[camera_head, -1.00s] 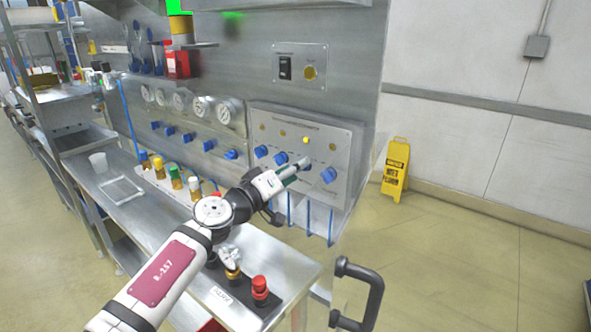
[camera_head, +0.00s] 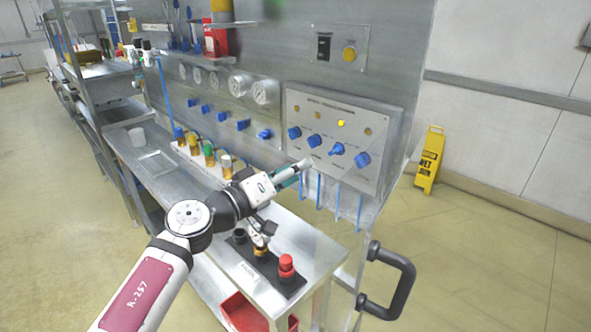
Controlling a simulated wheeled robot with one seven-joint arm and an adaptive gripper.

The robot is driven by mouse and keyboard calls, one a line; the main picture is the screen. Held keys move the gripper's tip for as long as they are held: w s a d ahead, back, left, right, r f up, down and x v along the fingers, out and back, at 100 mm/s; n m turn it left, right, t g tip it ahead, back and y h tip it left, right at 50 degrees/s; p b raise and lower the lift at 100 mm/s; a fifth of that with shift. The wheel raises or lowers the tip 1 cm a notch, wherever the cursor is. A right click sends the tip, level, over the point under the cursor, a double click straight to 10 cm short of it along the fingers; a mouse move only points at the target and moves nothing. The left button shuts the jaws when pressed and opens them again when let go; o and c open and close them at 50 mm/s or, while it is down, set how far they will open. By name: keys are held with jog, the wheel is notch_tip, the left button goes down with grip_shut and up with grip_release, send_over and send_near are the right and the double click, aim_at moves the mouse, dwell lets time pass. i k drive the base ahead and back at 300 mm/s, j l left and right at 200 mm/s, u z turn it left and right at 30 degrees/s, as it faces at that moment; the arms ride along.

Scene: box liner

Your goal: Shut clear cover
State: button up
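The clear cover (camera_head: 373,222) is hard to see against the bench. It looks like a see-through sheet at the bench's right end, and I cannot make out its full outline. A black D-shaped handle (camera_head: 403,290) sticks out at its lower right. My gripper (camera_head: 306,165) is over the bench, just below and left of the control panel (camera_head: 385,110) with blue knobs. It is left of and above the handle, well apart from it. Its fingers look narrow and close together at this angle, and I see nothing held. I cannot tell if they are parted.
Bottles with coloured caps (camera_head: 209,153) line the bench back. A red knob (camera_head: 286,266) stands on a dark strip at the front, above a red bin (camera_head: 240,312). Floor is free to the right, with a yellow wet-floor sign (camera_head: 430,160) by the wall.

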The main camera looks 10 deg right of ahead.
aim_at(387, 225)
jog(key=k+j, duration=0.2)
jog(key=j, duration=0.2)
jog(key=k+j, duration=0.2)
jog(key=j, duration=0.2)
jog(key=k+j, duration=0.2)
jog(key=j, duration=0.2)
